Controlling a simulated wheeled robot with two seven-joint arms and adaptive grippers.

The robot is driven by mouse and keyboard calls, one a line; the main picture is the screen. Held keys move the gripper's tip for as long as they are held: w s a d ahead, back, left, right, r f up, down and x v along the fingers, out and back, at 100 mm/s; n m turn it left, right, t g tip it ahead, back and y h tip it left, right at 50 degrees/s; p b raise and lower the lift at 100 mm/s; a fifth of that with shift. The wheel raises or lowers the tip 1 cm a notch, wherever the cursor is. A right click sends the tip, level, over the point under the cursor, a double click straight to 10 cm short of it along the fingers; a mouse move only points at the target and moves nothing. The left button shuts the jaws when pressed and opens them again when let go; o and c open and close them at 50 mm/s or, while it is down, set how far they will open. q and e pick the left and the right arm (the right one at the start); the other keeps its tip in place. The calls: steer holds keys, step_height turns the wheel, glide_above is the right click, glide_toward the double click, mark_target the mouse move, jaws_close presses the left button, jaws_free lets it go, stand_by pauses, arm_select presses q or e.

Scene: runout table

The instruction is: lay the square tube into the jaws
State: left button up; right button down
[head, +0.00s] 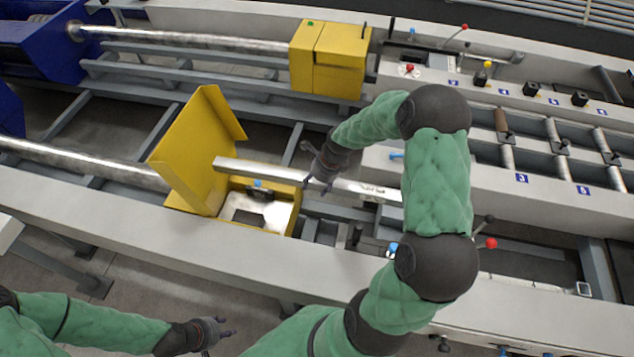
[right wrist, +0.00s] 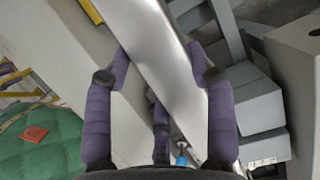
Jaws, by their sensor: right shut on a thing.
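The square tube (head: 232,167) is a long shiny bar. My right gripper (head: 320,178) is shut on it, with the fingers on both sides of the tube (right wrist: 155,45) in the right wrist view. The tube's left end is over the open yellow housing (head: 280,217); its right part passes behind my right arm. The jaws (head: 262,190) seem to be the dark block with a blue top inside the housing, below the tube; contact cannot be told. My left gripper (head: 222,328) is empty, its fingers apart, at the bottom left, away from the tube.
The housing's raised yellow lid (head: 195,150) stands just left of the tube's end. A closed yellow housing (head: 330,60) is on the far line. A red-knobbed lever (head: 490,243) is close to my right arm. The pale front rail (head: 130,222) is clear.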

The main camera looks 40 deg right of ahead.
step_height(320, 180, down, 23)
steer(key=b, duration=1.2)
steer(key=shift+f+b, duration=0.2)
steer(key=shift+b, duration=0.15)
stand_by(0.8)
steer(key=shift+c, duration=1.7)
jaws_free()
steer(key=shift+s, duration=0.1)
steer(key=v, duration=1.2)
